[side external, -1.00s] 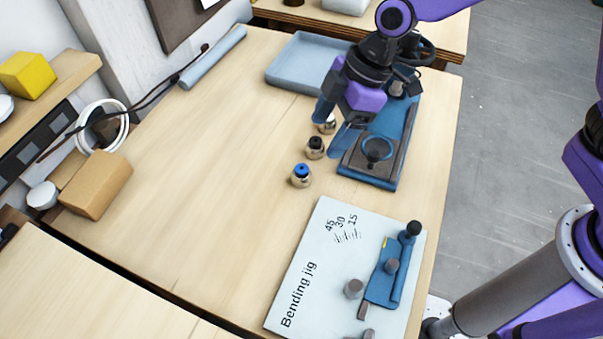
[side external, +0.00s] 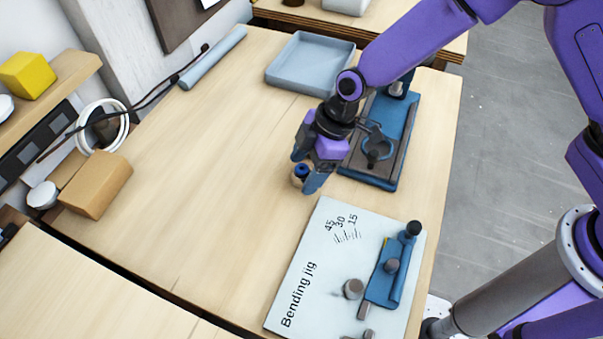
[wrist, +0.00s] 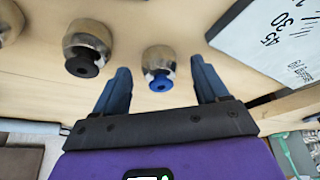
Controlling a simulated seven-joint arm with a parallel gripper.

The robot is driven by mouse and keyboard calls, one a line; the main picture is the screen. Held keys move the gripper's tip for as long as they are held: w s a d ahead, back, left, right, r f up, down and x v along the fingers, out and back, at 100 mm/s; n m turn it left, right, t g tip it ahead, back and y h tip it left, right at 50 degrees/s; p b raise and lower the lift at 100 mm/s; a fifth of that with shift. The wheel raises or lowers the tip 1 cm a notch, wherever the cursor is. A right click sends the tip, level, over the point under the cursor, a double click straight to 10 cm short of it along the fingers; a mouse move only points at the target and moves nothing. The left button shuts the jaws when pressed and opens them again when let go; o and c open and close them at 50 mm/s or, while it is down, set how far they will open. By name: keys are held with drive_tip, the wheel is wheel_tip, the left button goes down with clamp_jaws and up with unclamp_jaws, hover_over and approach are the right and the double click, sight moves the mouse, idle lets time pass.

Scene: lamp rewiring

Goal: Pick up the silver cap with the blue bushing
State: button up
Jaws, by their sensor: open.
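The silver cap with the blue bushing (wrist: 159,62) stands on the table between my open fingers in the wrist view. In the side view, the same cap (side external: 299,174) is partly hidden by my gripper (side external: 307,170), which is low over it. In the wrist view, my gripper (wrist: 160,78) has one blue finger on each side of the cap, with a visible gap on both sides. I cannot tell the exact height of the fingertips. A silver cap with a black bushing (wrist: 87,48) stands to the left, outside the fingers.
Another metal cap (wrist: 9,22) is cut off at the wrist view's left edge. The bending jig board (side external: 310,275) lies in front. A blue fixture (side external: 398,130) is close on the right, and a grey-blue tray (side external: 288,81) is behind.

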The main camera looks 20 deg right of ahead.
drive_tip(key=shift+a+f, duration=0.2)
drive_tip(key=shift+f, duration=0.25)
drive_tip(key=c, duration=1.2)
drive_tip(key=shift+r, duration=0.1)
